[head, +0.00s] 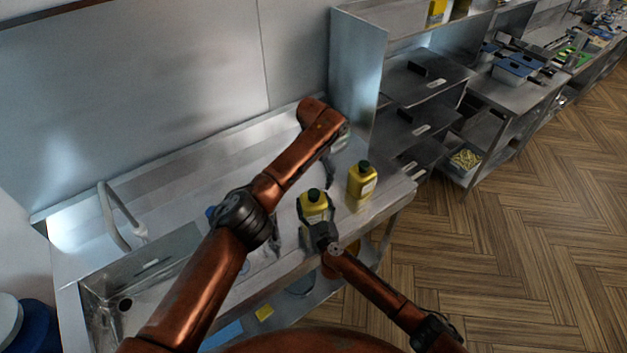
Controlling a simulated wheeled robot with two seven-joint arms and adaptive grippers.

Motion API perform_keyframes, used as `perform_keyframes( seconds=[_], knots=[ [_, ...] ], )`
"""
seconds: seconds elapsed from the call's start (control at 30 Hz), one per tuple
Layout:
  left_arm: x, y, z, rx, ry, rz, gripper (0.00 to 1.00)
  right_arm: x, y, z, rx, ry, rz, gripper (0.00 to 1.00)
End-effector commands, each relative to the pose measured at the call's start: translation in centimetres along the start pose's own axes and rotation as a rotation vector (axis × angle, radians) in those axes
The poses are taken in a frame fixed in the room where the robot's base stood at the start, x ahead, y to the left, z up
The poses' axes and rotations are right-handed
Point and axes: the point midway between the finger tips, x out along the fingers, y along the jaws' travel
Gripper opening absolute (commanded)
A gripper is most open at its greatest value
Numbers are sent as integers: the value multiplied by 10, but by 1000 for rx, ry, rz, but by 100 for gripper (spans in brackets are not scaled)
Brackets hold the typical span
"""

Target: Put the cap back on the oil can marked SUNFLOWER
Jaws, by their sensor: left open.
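Two yellow oil cans with dark green tops stand on the steel counter. The front can (315,209) is between the fingers of my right gripper (317,219), which appear closed against its sides. The rear can (361,182) stands free to its right, near the counter's right end. The markings are too small to read, so I cannot tell which is SUNFLOWER. I cannot make out a separate loose cap. My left gripper (330,174) is open and points down over the counter, behind the front can and left of the rear can.
The steel counter (190,190) has a sink (125,305) and a curved tap (118,215) at left. A tall steel panel (356,75) and shelving stand behind the right end. A yellow item (264,313) lies below the counter. The wooden floor (500,250) at right is clear.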

Motion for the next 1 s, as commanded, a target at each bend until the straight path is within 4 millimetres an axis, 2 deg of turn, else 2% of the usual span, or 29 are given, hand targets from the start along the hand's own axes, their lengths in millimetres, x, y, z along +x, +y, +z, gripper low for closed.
perform_keyframes(
  seconds=[0.3,0.5,0.67,0.93,0.97,1.0],
  knots=[
    [-67,0,1,0,-3,1,69,0,0,1,0,-1,0,0],
    [-97,0,0,0,-1,1,69,0,0,1,0,-1,-1,0],
    [-107,0,0,1,0,0,69,0,0,1,0,-1,-1,0],
    [-108,0,0,1,0,0,69,0,0,1,0,-1,-1,0],
    [-108,0,0,1,0,0,69,0,0,1,0,-1,-1,67],
    [-108,0,0,1,0,0,69,0,0,1,0,-1,-1,70]
  ],
)
